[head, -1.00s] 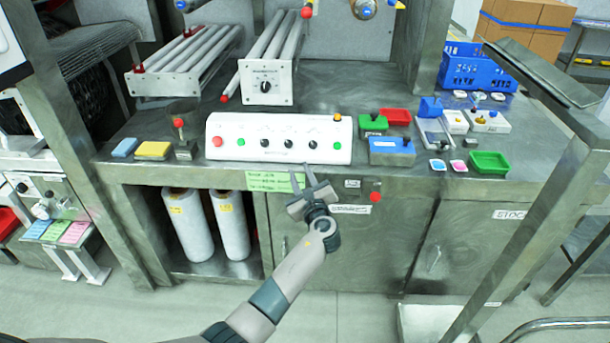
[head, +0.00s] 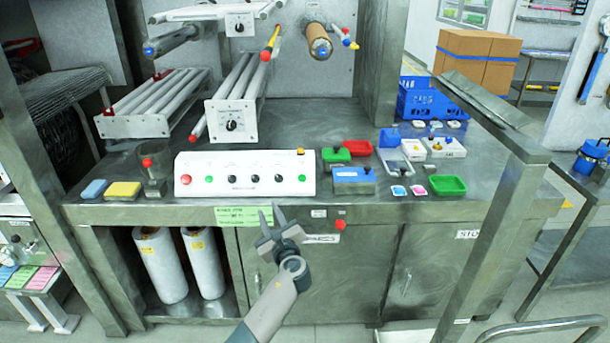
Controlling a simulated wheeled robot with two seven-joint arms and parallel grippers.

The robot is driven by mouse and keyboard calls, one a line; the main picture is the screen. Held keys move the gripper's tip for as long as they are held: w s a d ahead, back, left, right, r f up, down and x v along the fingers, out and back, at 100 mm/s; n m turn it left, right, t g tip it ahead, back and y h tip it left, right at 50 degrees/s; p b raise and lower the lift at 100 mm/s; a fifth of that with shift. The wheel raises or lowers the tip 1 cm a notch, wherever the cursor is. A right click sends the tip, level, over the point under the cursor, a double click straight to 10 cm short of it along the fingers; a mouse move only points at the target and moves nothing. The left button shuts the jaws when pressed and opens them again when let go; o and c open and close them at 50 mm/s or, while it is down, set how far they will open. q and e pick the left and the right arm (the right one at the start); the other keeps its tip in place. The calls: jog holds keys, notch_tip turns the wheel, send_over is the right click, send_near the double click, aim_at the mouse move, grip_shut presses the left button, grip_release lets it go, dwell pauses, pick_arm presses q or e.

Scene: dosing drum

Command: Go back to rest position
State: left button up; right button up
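My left gripper (head: 272,220) shows in the head view in front of the workbench's front face, just below the bench edge. Its two fingers point up and are spread apart, with nothing between them. A white control panel (head: 245,188) with a row of red, green and black buttons lies on the bench just above and behind the gripper. The gripper looks apart from it. A green label (head: 243,215) is on the bench front beside the fingers. My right gripper is not in view.
The steel bench (head: 400,225) carries small coloured trays, including a green tray (head: 447,185), a blue box (head: 353,181) and a blue crate (head: 428,102). A slanted metal frame post (head: 495,235) stands at right. White rolls (head: 160,265) stand under the bench. Floor shows in front.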

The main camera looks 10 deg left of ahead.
pick_arm(q)
jog(key=s+d+f+n+g+h, duration=0.1)
jog(key=s+f+n+g+h, duration=0.15)
jog(key=s+f, duration=0.9)
jog(key=s+d+f+n+g+h, duration=0.1)
jog(key=s+f+n+g+h, duration=0.3)
jog(key=f, duration=1.4)
jog(key=s+d+f+n+g+h, duration=0.1)
jog(key=s+f, duration=0.9)
jog(key=f, duration=0.5)
jog(key=s+f+n+g+h, duration=0.1)
jog(key=s+f+n, duration=0.3)
jog(key=s, duration=1.1)
jog(key=s+d+f+n+g, duration=0.1)
jog(key=s+f+n+g, duration=0.2)
jog(key=s, duration=1.2)
jog(key=s+f+n+g+h, duration=0.1)
jog(key=s+f+n, duration=0.6)
jog(key=s, duration=0.8)
notch_tip(320, 180, down, 4)
jog(key=shift+d+r+g+h, duration=0.25)
jog(key=shift+d+g+h, duration=0.1)
jog(key=shift+d+g, duration=0.1)
